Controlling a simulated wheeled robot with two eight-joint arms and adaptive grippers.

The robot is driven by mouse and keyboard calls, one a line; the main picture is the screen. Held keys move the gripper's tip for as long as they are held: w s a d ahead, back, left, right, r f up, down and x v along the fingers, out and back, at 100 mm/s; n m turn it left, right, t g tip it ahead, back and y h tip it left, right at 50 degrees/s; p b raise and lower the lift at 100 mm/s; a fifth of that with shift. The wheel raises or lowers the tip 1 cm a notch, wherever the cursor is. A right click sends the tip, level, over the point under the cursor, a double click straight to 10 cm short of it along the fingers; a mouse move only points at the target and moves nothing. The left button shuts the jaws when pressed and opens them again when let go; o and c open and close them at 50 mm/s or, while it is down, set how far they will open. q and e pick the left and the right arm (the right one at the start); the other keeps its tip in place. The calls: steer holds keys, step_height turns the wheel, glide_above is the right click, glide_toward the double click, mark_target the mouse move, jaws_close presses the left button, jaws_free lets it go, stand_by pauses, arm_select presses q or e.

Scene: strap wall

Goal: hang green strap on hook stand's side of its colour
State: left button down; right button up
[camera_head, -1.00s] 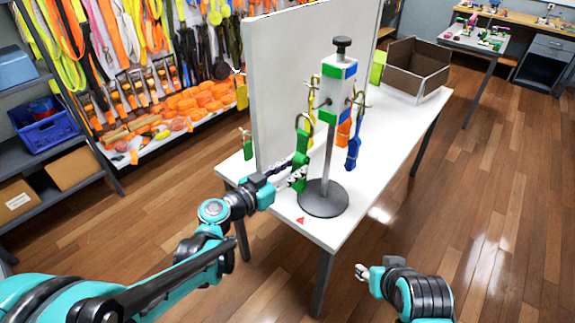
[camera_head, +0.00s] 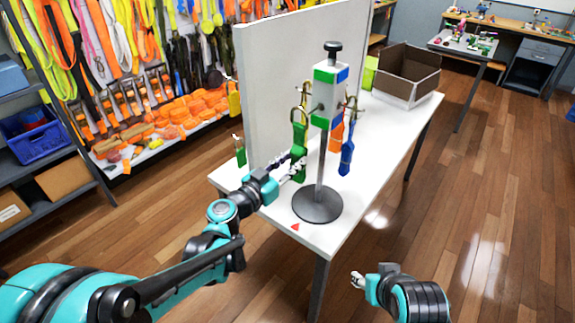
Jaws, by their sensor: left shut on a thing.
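My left gripper (camera_head: 297,168) is shut on the lower part of a green strap (camera_head: 299,141). The strap is upright, with its metal ring (camera_head: 300,113) at the top. The ring is beside the left hook of the hook stand (camera_head: 319,168); I cannot tell whether it is around the hook. The stand's head has a green band (camera_head: 320,122) on its left face and blue on its right face. A blue strap (camera_head: 347,155) hangs on the right side. My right gripper (camera_head: 357,280) is low, off the table; its fingers are too small to read.
A grey panel (camera_head: 270,80) stands on the white table (camera_head: 375,140) behind the stand. An orange strap (camera_head: 336,137) shows behind the post, and another green piece (camera_head: 240,152) at the panel's left edge. An open cardboard box (camera_head: 407,78) is at the far end.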

arm_select(q)
steer(key=shift+f+x, duration=0.2)
steer(key=shift+x, duration=1.95)
steer(key=shift+w+d+f+b, duration=0.4)
steer(key=shift+f+b, duration=0.25)
steer(key=shift+b, duration=0.2)
steer(key=c, duration=1.1)
jaws_free()
steer(key=shift+o, duration=0.2)
